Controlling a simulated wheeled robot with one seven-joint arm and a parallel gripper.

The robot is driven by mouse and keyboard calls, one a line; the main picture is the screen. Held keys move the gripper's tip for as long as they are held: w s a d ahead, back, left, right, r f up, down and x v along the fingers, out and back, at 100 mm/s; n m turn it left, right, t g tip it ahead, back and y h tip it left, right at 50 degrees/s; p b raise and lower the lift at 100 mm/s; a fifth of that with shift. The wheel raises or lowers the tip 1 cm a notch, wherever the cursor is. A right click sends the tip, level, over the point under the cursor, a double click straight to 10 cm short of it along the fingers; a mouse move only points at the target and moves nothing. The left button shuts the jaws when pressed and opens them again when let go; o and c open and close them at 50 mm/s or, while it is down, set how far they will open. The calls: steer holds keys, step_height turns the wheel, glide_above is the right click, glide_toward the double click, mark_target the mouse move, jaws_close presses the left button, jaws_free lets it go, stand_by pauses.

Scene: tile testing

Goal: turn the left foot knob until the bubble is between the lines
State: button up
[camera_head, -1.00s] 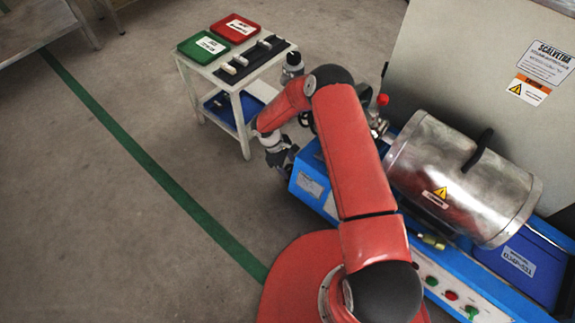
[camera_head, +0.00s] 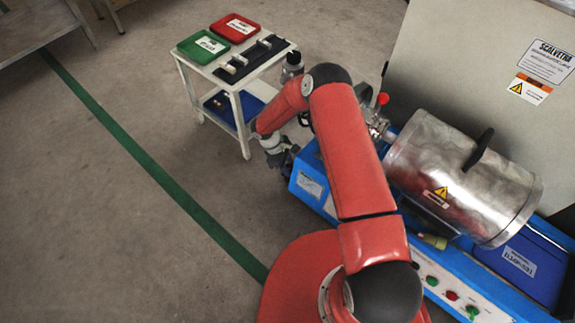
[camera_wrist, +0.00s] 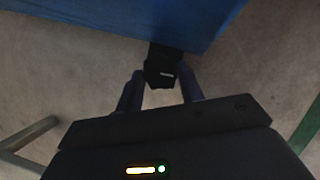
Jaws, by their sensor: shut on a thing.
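The blue-framed testing machine (camera_head: 306,182) stands at the right in the head view; its blue side (camera_wrist: 120,12) fills the top of the wrist view. The left foot knob (camera_wrist: 159,66) is a dark block with a small pale mark below that blue edge. My gripper (camera_wrist: 163,76) is shut on the knob, one finger on each side. In the head view my gripper (camera_head: 286,158) is low at the machine's left end, and the knob is hidden there. A small yellow-green piece (camera_head: 433,241), possibly the level, sits on the machine's front; no bubble or lines can be made out.
A metal drum (camera_head: 455,180) lies on the machine, with buttons (camera_head: 452,295) on its front. A small white table (camera_head: 238,92) with a green tray (camera_head: 203,46) and a red tray (camera_head: 235,28) stands behind my gripper. The floor at left is clear.

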steer(key=shift+s+n+t+b, duration=0.15)
steer(key=shift+n+t+b, duration=0.35)
steer(key=shift+n, duration=0.85)
steer(key=shift+s+n+t+b, duration=0.1)
steer(key=shift+n+t+b, duration=0.4)
steer(key=shift+n, duration=0.85)
steer(key=o, duration=1)
steer(key=shift+s, duration=0.15)
